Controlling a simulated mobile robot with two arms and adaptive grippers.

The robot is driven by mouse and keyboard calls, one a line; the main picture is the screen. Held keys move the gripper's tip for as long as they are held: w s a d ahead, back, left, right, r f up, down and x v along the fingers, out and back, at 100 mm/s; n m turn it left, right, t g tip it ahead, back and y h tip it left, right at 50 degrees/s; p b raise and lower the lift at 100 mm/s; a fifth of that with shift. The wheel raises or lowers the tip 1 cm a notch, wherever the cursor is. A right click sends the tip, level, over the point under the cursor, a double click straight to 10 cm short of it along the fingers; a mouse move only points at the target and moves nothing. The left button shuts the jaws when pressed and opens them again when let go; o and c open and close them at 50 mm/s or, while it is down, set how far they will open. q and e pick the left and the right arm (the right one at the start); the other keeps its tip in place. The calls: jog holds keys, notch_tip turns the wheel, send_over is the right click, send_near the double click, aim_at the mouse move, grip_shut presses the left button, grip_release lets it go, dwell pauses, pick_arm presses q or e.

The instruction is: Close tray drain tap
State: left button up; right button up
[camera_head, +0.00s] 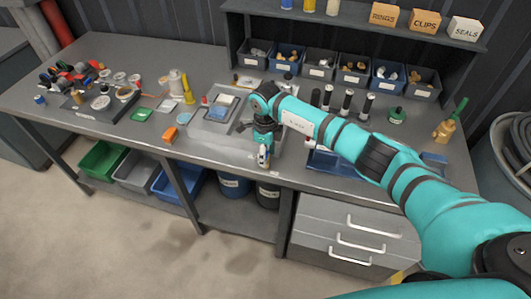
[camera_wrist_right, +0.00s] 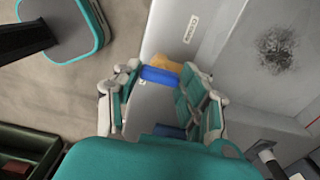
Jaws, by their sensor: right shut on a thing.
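My right gripper (camera_head: 263,157) points down at the front edge of the workbench, by the grey metal drain tray (camera_head: 195,133). In the right wrist view its two fingers (camera_wrist_right: 160,88) are closed around a blue tap handle (camera_wrist_right: 160,75). A yellowish, brass-like part (camera_wrist_right: 187,72) shows right beside the handle. The tap body is mostly hidden by the fingers, and in the head view the gripper covers the tap. The tray (camera_wrist_right: 235,45) also shows in the wrist view, with a label and a dark speckled patch. My left gripper is in neither view.
A blue and white box (camera_head: 222,105) lies in the tray area. Small bins (camera_head: 320,63) stand along the back. Several parts lie at the left of the bench. Drawers (camera_head: 350,230) and blue drums (camera_head: 234,186) are below. The floor in front is clear.

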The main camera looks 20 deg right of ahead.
jog(key=shift+m, duration=0.3)
jog(key=m+b, duration=0.2)
jog(key=m, duration=0.1)
jog(key=shift+f+m, duration=0.1)
jog(key=shift+m, duration=0.2)
jog(key=m+b, duration=0.1)
jog(key=m, duration=0.3)
jog(key=shift+m+b, duration=0.3)
jog(key=shift+b, duration=0.05)
jog(key=m+b, duration=0.1)
jog(key=m, duration=0.3)
jog(key=shift+m, duration=2.5)
jog(key=shift+r+b, duration=0.2)
jog(key=shift+b, duration=0.1)
jog(key=shift+w, duration=0.1)
jog(key=o, duration=0.9)
